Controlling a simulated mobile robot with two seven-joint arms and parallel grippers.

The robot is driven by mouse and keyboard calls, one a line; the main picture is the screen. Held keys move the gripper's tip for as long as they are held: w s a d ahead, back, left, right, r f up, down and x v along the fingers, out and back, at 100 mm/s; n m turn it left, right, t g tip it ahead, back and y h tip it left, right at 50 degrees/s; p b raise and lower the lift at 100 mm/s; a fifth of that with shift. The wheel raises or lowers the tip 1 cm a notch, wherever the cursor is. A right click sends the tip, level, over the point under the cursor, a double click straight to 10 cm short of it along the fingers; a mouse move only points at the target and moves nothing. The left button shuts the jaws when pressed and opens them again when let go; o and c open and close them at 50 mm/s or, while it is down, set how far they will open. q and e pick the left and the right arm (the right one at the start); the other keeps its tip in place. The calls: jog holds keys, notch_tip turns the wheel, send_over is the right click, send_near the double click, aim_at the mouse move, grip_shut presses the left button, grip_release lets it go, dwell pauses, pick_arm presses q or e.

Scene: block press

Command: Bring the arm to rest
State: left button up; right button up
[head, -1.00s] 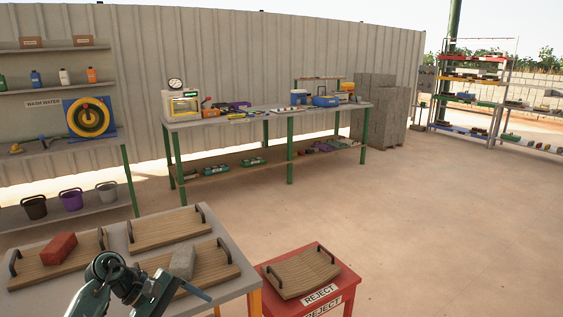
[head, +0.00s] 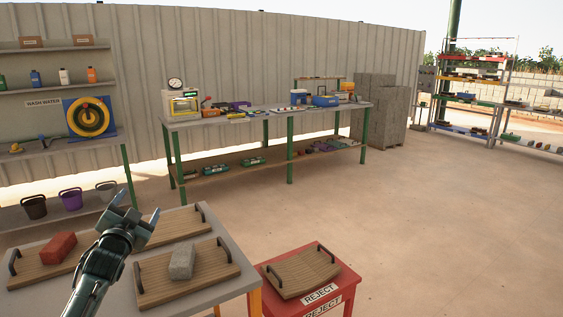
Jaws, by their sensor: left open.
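My left gripper (head: 135,212) is open and empty. It is raised above the near table, in front of the back wooden tray, with its fingers pointing up and away. My left arm comes in from the bottom left. A grey block (head: 182,264) lies on the front wooden tray (head: 208,284), to the right of and apart from my gripper. A red block (head: 58,247) lies on the left wooden tray (head: 34,272). My right gripper is not in view.
The near table (head: 221,233) also holds a back wooden tray (head: 184,231), partly hidden by my gripper. A red reject stand (head: 337,276) with an empty tray (head: 301,272) stands to the right. A long workbench (head: 262,114) stands behind. The floor at right is clear.

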pick_arm(q)
jog(key=s+d+f+n+g+h, duration=0.1)
jog(key=s+d+f+n+g, duration=0.2)
jog(key=f, duration=0.5)
jog(key=s+d+f+g+h, duration=0.1)
jog(key=s+d+f, duration=0.25)
jog(key=f, duration=0.35)
jog(key=s+d+f+g+h, duration=0.1)
jog(key=s+d+f, duration=0.3)
jog(key=s, duration=0.5)
jog(key=s+d+f+g, duration=0.1)
jog(key=s+d+f, duration=0.4)
jog(key=s+f, duration=0.3)
jog(key=shift+s+d+f+g+h, duration=0.15)
jog(key=shift+s+f+g+h, duration=0.2)
jog(key=shift+s, duration=0.7)
jog(key=s+d, duration=0.1)
jog(key=s, duration=0.3)
jog(key=s+d+f+g+h, duration=0.1)
jog(key=s+d, duration=0.1)
jog(key=s, duration=0.3)
jog(key=s+d+f+g, duration=0.1)
jog(key=s+d, duration=0.1)
jog(key=s, duration=0.3)
jog(key=shift+d+n, duration=0.1)
jog(key=shift+n, duration=0.3)
jog(key=shift+c, duration=0.4)
